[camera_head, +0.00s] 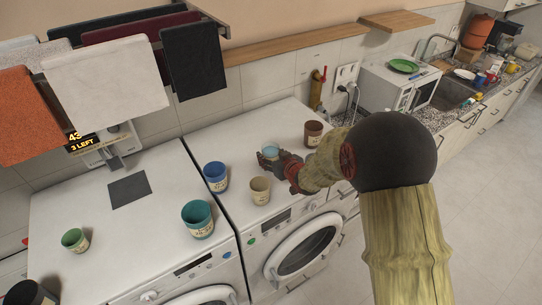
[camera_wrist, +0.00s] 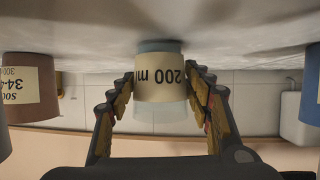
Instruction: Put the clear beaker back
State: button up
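The clear beaker, a pale bluish see-through cup (camera_head: 270,151) with a cream label, is on the right washing machine's top. In the wrist view the beaker (camera_wrist: 160,98) appears upside down, its label reading 200 ml. My gripper (camera_head: 277,160) reaches it from the right in the head view. In the wrist view the gripper's fingers (camera_wrist: 160,80) stand on either side of the beaker, with their tips close against its sides. Whether they press on it is not clear. The beaker's lower part is partly hidden by the gripper in the head view.
A brown cup (camera_head: 313,133) and a beige cup (camera_head: 260,190) stand near my gripper. A blue cup (camera_head: 216,176), a teal cup (camera_head: 198,217) and a green cup (camera_head: 75,240) are farther left. A dark square mat (camera_head: 129,190) lies bare on the left machine. Towels hang above.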

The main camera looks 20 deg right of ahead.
jog(key=o, duration=0.3)
jog(key=shift+s+r, duration=0.15)
jog(key=shift+r, duration=0.2)
jog(key=s+d+r+m+g+h, duration=0.1)
jog(key=s+d+r+h, duration=0.15)
jog(key=s+r, duration=0.65)
jog(key=s+d+r+m+g+h, duration=0.1)
jog(key=s+d+r+g+h, duration=0.15)
jog(key=s+r, duration=0.65)
jog(key=s+a+g+y, duration=0.1)
jog(key=s, duration=0.6)
jog(key=s+a+g, duration=0.1)
jog(key=s+a, duration=0.1)
jog(key=s, duration=0.6)
jog(key=s+a+g+y, duration=0.1)
jog(key=s+a, duration=0.1)
jog(key=s, duration=0.5)
jog(key=shift+s+a+r+m+g+y, duration=0.1)
jog(key=shift+s+a+m+g+y, duration=0.1)
jog(key=shift+m+g+y, duration=0.1)
